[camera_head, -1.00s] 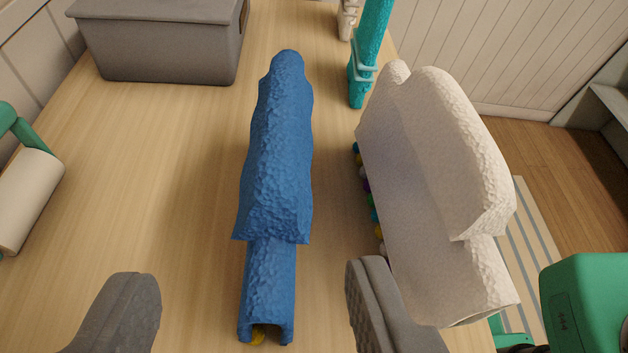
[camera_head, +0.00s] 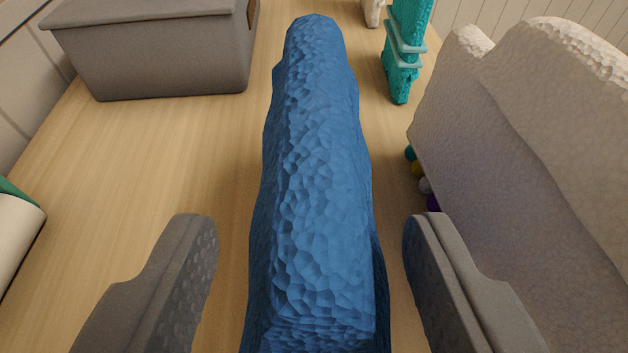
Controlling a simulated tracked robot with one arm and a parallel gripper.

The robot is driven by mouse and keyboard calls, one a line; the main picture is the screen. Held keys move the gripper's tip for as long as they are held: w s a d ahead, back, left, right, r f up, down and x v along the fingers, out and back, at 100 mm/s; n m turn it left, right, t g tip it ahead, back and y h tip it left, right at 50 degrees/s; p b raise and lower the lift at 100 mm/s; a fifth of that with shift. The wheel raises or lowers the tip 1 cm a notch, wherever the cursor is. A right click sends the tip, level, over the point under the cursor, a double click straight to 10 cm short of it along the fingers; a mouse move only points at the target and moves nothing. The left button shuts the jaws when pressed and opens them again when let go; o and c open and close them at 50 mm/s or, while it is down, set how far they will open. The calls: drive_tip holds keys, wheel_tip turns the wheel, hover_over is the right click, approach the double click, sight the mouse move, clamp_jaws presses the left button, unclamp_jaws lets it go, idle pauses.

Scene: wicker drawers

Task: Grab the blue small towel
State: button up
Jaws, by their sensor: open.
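The blue small towel (camera_head: 315,190) is draped in a long ridge that stands up from the wooden surface and runs away from me in the middle of the view. Its near end is cut off by the bottom edge of the picture. My gripper (camera_head: 310,225) is open, with one grey finger to the left of the towel and one to the right. Wood shows between the left finger and the towel, and a narrower gap shows on the right. Neither finger appears to touch it.
A large white towel (camera_head: 530,150) stands draped close on the right, with small coloured balls (camera_head: 418,170) at its base. A teal towel (camera_head: 405,50) hangs on a holder behind. A grey lidded box (camera_head: 165,50) is at the back left.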

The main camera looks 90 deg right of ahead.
drive_tip(key=x, duration=0.4)
drive_tip(key=shift+d, duration=0.45)
clamp_jaws()
drive_tip(key=shift+r, duration=0.1)
